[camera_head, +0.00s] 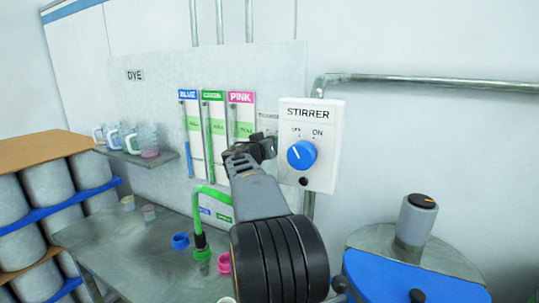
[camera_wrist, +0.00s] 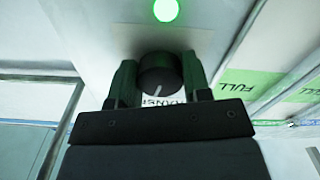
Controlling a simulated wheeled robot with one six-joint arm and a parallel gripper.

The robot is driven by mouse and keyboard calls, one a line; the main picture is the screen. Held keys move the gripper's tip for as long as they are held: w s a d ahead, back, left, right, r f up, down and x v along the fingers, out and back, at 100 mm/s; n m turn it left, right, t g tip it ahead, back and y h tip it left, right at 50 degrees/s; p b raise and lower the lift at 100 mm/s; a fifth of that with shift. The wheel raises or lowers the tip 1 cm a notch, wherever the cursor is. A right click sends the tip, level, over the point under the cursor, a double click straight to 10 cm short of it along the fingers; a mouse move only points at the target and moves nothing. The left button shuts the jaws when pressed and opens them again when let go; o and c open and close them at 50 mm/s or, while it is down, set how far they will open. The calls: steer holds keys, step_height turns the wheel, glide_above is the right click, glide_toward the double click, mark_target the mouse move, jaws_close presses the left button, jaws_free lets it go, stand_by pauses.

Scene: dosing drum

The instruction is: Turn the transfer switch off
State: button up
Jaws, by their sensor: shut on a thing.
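The transfer switch is a dark round knob (camera_wrist: 160,72) on a pale panel, with a short white pointer mark on its face. A partly hidden label beside it reads upside down in the wrist view. A lamp (camera_wrist: 166,10) near the knob glows green. My gripper (camera_wrist: 158,78) is shut on the knob, one finger on each side. In the head view my gripper (camera_head: 252,148) reaches the panel just left of the stirrer box and hides the knob. Part of the transfer label (camera_head: 267,116) shows above it.
The white stirrer box (camera_head: 322,112) with a blue knob (camera_head: 301,154) stands close to the right of my gripper. Blue, green and pink gauges (camera_head: 213,130) are close on the left. A green hose (camera_head: 216,193) and coloured caps are below. A blue drum (camera_head: 410,280) stands lower right.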

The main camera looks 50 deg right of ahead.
steer(key=n+b, duration=0.3)
steer(key=n, duration=0.1)
steer(key=shift+f, duration=0.15)
steer(key=shift+n+b, duration=0.95)
steer(key=shift+n, duration=1.15)
steer(key=o, duration=0.9)
steer(key=shift+o, duration=0.2)
steer(key=b+v, duration=0.4)
steer(key=v, duration=0.9)
steer(key=shift+s+a+r, duration=0.2)
steer(key=shift+a, duration=0.15)
